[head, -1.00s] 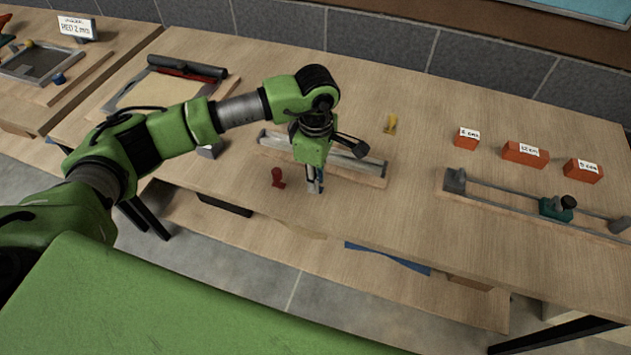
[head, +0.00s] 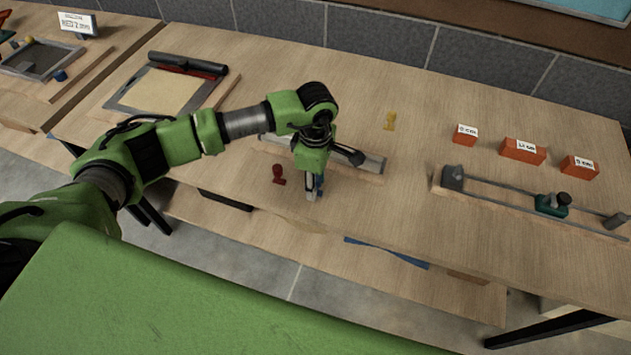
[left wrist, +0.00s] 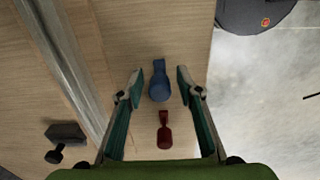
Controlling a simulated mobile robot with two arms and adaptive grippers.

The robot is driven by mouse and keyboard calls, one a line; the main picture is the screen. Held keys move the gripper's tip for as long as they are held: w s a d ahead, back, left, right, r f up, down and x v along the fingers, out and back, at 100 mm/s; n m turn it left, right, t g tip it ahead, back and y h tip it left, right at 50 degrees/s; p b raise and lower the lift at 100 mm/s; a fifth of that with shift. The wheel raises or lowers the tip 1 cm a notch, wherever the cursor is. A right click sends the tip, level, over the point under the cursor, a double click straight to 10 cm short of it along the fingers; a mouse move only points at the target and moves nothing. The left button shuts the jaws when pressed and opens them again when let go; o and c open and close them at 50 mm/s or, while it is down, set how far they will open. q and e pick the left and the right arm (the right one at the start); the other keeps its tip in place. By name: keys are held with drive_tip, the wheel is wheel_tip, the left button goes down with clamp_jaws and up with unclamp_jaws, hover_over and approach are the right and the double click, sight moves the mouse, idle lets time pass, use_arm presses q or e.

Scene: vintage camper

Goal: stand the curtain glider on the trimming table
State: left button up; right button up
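I cannot tell which is the task's curtain glider. My left gripper (head: 313,194) points down at the blue piece, which it partly hides in the head view. In the left wrist view my left gripper (left wrist: 159,76) is open, with the blue piece (left wrist: 159,82) between its fingertips and clear of both. The red piece (left wrist: 164,132) shows closer to the palm. My right gripper is not in view.
A metal rail (head: 368,163) on a board lies just behind the gripper. At right are a twin-rod fixture (head: 490,190) with a green slider (head: 551,204) and labelled orange blocks (head: 522,151). A framed tray (head: 120,103) lies at left. The table's front edge is close to the gripper.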

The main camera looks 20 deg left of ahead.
use_arm(q)
drive_tip(key=shift+r, duration=0.2)
drive_tip(key=shift+w+r, duration=0.1)
drive_tip(key=shift+r, duration=0.25)
wheel_tip(320, 180, up, 10)
drive_tip(key=b, duration=0.3)
drive_tip(key=shift+r+b, duration=0.25)
drive_tip(key=shift+b, duration=0.15)
drive_tip(key=shift+r, duration=0.35)
